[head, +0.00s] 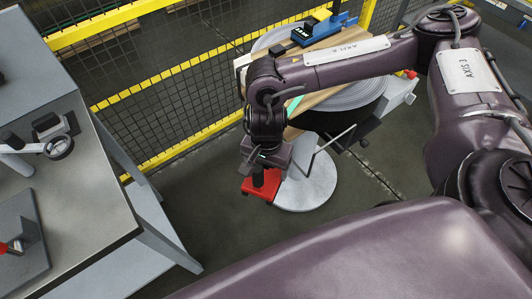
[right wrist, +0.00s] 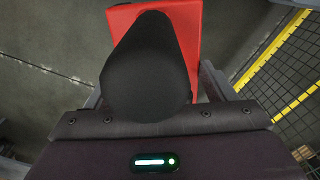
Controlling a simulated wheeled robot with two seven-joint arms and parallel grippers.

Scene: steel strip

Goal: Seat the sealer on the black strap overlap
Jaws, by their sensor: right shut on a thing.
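My right gripper (head: 266,170) is shut on the black handle of a red tool, which I take to be the sealer (head: 260,188). It hangs in the air in front of the turntable stand. In the right wrist view my gripper (right wrist: 152,96) is around the black handle, and the sealer (right wrist: 190,22) shows its flat red body beyond it. A grey coil (head: 352,92) lies on the stand, with a wooden plank across it partly behind my arm. I cannot make out the black strap overlap. My left gripper is out of view.
A blue tool (head: 322,29) sits at the back of the coil. A yellow mesh fence (head: 165,80) runs behind. A grey workbench (head: 88,200) stands at the left. The floor between bench and stand is clear.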

